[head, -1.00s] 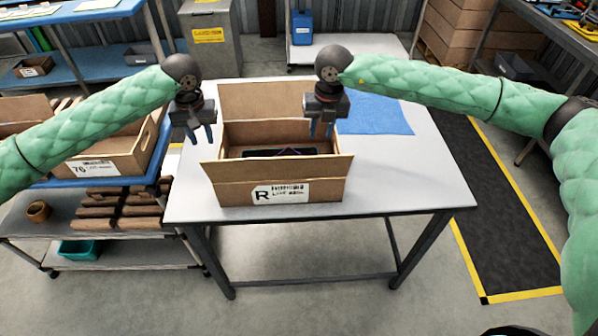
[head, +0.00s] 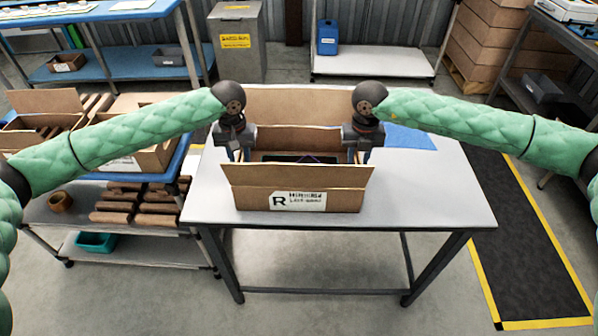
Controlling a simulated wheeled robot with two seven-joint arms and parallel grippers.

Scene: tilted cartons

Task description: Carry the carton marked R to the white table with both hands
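The open brown carton marked R (head: 315,200) stands upright on a table with a pale grey-white top (head: 430,195). Its front and back flaps are spread, and a dark item (head: 300,159) lies inside. My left gripper (head: 238,157) is down at the carton's left wall, with its fingers apart on either side of the wall's top edge. My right gripper (head: 360,157) is placed the same way at the right wall. Both look open; the fingertips are partly hidden behind the front flap, so contact with the walls is unclear.
A blue mat (head: 410,137) lies on the table behind and right of the carton. A cart with other cartons (head: 155,158) and brown bars stands close on the left. Yellow-edged dark floor matting (head: 515,240) runs along the right, with clear floor in front.

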